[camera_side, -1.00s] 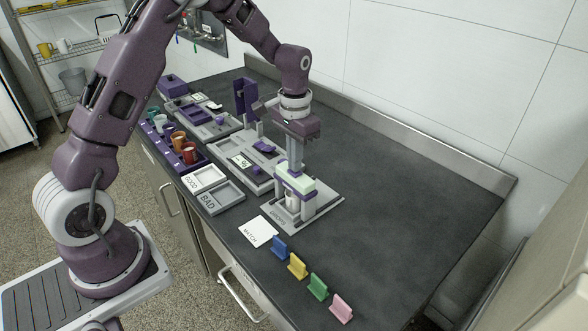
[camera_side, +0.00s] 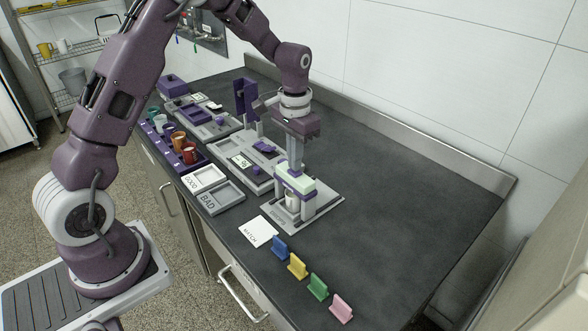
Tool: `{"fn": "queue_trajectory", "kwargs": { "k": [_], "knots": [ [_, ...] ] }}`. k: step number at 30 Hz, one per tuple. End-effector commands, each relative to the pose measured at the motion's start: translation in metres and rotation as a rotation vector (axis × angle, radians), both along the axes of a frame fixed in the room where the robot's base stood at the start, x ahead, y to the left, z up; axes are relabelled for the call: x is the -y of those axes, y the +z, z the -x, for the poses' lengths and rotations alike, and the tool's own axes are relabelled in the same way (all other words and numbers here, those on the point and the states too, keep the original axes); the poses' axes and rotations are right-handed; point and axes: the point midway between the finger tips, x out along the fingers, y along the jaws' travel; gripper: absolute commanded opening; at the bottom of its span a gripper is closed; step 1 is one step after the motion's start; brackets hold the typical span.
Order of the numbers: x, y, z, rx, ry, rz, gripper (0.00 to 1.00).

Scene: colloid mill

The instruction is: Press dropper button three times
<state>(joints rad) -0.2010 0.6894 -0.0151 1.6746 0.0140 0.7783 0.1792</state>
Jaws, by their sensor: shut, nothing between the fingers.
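The dropper stand (camera_side: 308,203) sits on a grey base plate marked DROPS, right of the trays on the dark counter. It has grey posts and a pale green and purple top block (camera_side: 296,183). A small white cup (camera_side: 292,202) stands beneath the block. My gripper (camera_side: 296,166) points straight down over the stand, shut and empty, with its fingertips at the top of the block. The dropper button is hidden behind the fingertips, and I cannot tell whether they touch it or press it.
A white MATCH card (camera_side: 258,231) lies in front of the stand. Blue (camera_side: 280,247), yellow (camera_side: 298,265), green (camera_side: 317,287) and pink (camera_side: 341,308) tabs stand along the front edge. GOOD (camera_side: 204,178) and BAD (camera_side: 220,198) trays lie left. The counter's right side is clear.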

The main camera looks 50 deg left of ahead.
Motion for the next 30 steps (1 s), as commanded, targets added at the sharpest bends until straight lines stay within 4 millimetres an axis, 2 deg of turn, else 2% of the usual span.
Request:
{"fn": "queue_trajectory", "kwargs": {
  "k": [19,30],
  "knots": [
    [0.0,0.059,0.0,0.002,0.0,0.0,0.0],
    [0.0,0.066,0.0,0.001,0.0,0.0,0.0]
  ]
}}
